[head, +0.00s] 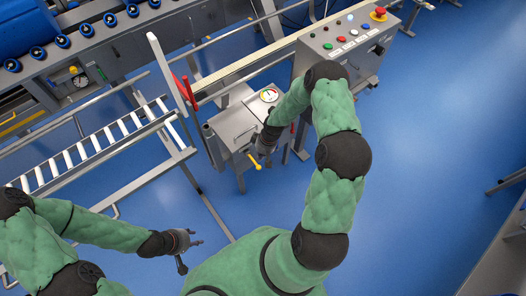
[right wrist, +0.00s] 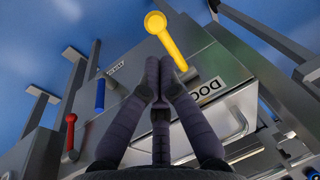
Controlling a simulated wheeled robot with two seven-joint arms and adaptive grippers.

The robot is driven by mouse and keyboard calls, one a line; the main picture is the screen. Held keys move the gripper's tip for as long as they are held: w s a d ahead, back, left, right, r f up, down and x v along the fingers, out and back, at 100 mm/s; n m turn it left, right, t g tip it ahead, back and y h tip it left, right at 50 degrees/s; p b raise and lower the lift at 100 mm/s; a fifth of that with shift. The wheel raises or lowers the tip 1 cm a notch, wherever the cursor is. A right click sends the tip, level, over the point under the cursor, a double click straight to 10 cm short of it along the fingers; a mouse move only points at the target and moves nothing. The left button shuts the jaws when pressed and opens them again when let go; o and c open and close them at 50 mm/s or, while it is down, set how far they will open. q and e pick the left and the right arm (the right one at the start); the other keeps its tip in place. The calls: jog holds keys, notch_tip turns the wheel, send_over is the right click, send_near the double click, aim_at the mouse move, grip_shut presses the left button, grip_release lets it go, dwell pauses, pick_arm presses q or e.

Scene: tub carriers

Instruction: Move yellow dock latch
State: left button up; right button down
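The yellow dock latch (right wrist: 168,40) is a lever with a round knob end, on the front of a grey box (right wrist: 215,65) lettered "DOC…". In the head view the latch (head: 254,161) shows small at the box's front. My right gripper (right wrist: 160,72) has its dark fingers drawn together, with the tips just short of the lever's lower end; I cannot tell whether they touch it. In the head view my right gripper (head: 261,153) is beside the latch, partly hidden by its own wrist. My left gripper (head: 190,250) is open and empty, low over the blue floor.
A control panel (head: 345,45) with coloured buttons is behind. A roller conveyor (head: 95,145) and a white-and-red upright (head: 172,72) are at left.

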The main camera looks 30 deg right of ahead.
jog(key=b+x, duration=0.1)
jog(key=x, duration=0.2)
jog(key=shift+a+f, duration=0.1)
jog(key=shift+f, duration=0.2)
